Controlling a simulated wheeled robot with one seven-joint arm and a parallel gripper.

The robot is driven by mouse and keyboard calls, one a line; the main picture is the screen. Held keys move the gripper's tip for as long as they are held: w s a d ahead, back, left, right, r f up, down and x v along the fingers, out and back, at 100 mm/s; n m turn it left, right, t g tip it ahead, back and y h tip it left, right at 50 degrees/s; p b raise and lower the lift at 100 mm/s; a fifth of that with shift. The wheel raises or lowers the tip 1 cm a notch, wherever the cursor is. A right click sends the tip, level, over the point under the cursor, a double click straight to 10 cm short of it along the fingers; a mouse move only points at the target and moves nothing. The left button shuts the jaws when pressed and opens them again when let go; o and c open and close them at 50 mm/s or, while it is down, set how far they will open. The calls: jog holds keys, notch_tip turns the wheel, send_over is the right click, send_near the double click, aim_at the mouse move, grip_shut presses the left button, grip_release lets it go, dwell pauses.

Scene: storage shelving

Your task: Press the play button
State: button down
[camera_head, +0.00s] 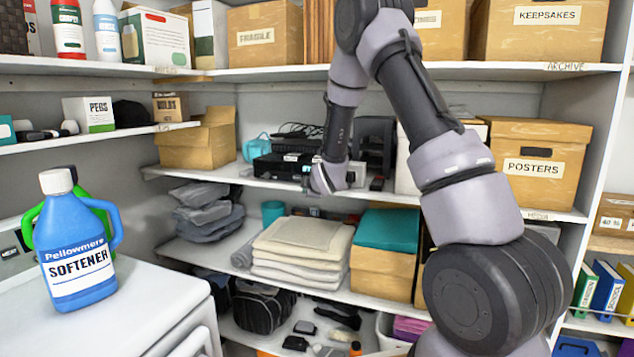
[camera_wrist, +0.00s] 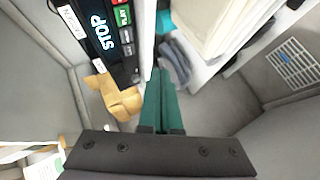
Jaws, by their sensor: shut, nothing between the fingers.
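A black player (camera_head: 273,168) sits on the middle shelf. In the wrist view its front face (camera_wrist: 98,44) runs along the upper left, with a lit display reading STOP. The green play button (camera_wrist: 123,17) is in a column of buttons beside the display, between a red button (camera_wrist: 120,2) and a grey one (camera_wrist: 127,35). My gripper (camera_wrist: 160,72) is shut and empty; its dark green fingers lie together. In the wrist picture the fingertips are below and right of the play button and appear apart from it. In the head view the fingertips are too small to make out beside the player.
The shelf edge (camera_head: 240,178) runs below the player. A cardboard box (camera_head: 198,141) stands left of it, and a teal object (camera_head: 256,147) is close by. Folded towels (camera_head: 300,248) lie one shelf lower. A blue softener bottle (camera_head: 75,245) stands on a white appliance (camera_head: 135,305) at left.

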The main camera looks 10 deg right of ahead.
jog(key=w+d, duration=0.4)
jog(key=w, duration=0.3)
jog(key=shift+w+d, duration=0.2)
jog(key=shift+d, duration=0.2)
dwell(2.0)
jog(key=shift+w+d, duration=0.2)
jog(key=shift+w, duration=0.15)
jog(key=shift+w+d, duration=0.25)
jog(key=shift+w, duration=0.05)
dwell(0.6)
dwell(0.3)
jog(key=shift+s+a, duration=0.45)
jog(key=shift+s, duration=0.25)
